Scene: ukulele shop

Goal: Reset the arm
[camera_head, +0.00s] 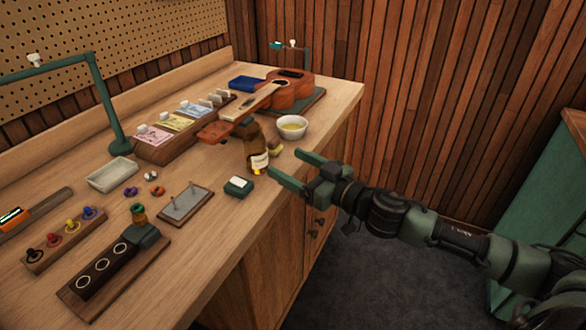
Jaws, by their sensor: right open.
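My right gripper (285,168) comes in from the right side on a dark and green arm. Its two green fingers are spread apart and empty, at the front edge of the workbench. A brown bottle (260,162) with a pale label stands on the bench just beyond the fingertips. A small green block with a white top (238,186) lies to the left of the lower finger. My left gripper is not in view.
The wooden workbench (215,225) carries a ukulele (290,92), a white bowl (292,126), a card rack (165,150), a white tray (112,174), a metal plate (186,203) and several small pegs. A green lamp arm (104,100) rises at left. Open floor (400,265) lies right of the bench.

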